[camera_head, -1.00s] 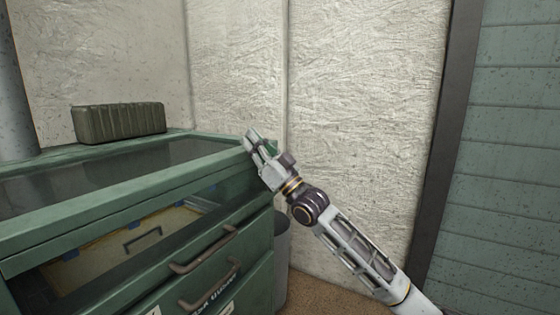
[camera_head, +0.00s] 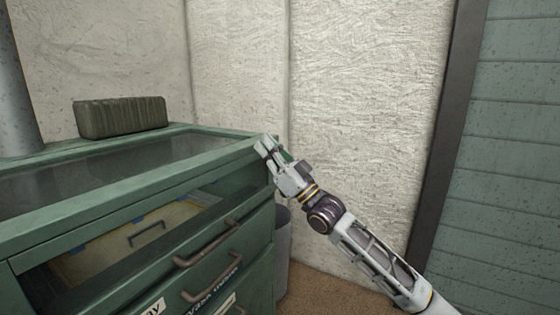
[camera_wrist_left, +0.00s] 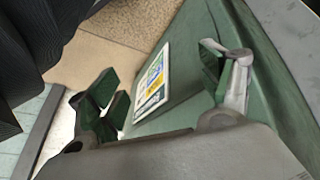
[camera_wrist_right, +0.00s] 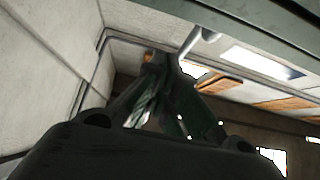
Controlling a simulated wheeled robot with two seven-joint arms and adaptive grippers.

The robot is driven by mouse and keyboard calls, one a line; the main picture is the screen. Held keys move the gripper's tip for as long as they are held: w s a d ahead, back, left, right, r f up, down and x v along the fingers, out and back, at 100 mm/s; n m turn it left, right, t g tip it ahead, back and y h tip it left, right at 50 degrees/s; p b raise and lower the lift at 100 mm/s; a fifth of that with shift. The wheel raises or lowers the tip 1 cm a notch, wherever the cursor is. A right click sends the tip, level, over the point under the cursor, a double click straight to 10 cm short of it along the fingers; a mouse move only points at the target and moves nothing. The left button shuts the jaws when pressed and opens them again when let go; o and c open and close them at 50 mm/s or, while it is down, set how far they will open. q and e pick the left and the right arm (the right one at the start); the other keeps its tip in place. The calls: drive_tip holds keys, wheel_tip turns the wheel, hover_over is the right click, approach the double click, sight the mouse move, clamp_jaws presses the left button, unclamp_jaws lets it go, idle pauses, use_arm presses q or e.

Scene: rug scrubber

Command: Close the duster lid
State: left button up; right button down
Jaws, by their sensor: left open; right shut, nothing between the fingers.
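The green cabinet (camera_head: 130,260) fills the left of the head view. Its green-framed glass lid (camera_head: 110,165) forms the top; I cannot tell how far open it is. My right gripper (camera_head: 264,146) is shut and empty at the lid's right front corner; contact is unclear. Its closed fingers show dark in the right wrist view (camera_wrist_right: 168,105). My left gripper (camera_wrist_left: 162,85) is open and empty in the left wrist view, above a green surface with a label (camera_wrist_left: 152,84). It is outside the head view.
A dark green ribbed box (camera_head: 120,117) stands behind the glass top. A grey bin (camera_head: 282,240) stands beside the cabinet's right side. Drawer handles (camera_head: 207,245) protrude from the cabinet's front. A pale wall (camera_head: 360,100) rises behind; brown floor shows at lower middle.

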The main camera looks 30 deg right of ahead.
use_arm(q)
drive_tip(key=shift+w+a+r, duration=0.1)
drive_tip(key=shift+r, duration=0.5)
use_arm(e)
drive_tip(key=shift+v, duration=2.45)
drive_tip(key=shift+r, duration=0.1)
use_arm(q)
drive_tip(key=shift+f, duration=0.1)
